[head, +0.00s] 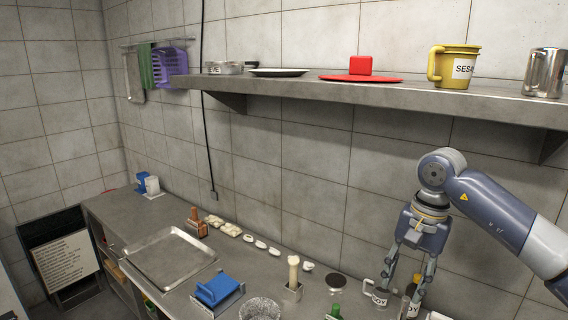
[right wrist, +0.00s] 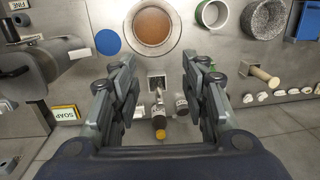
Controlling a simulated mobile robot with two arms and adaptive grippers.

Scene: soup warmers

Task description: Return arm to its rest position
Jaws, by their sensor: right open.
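My right arm (head: 500,215) comes in from the right in the head view, with its gripper (head: 402,290) pointing down over the right part of the counter. A labelled cup (head: 379,297) stands close by the gripper. Below it the wrist view shows a dark bottle with an orange cap (right wrist: 160,132). I cannot tell the exact gap between the fingers and these. My left gripper does not show.
A wall shelf (head: 300,88) with a yellow mug (head: 453,66), a red plate (head: 340,78) and a metal cup (head: 544,73) runs above the arm. The counter holds a metal tray (head: 165,262), a blue block (head: 217,290) and a pale-handled item in a holder (head: 293,280).

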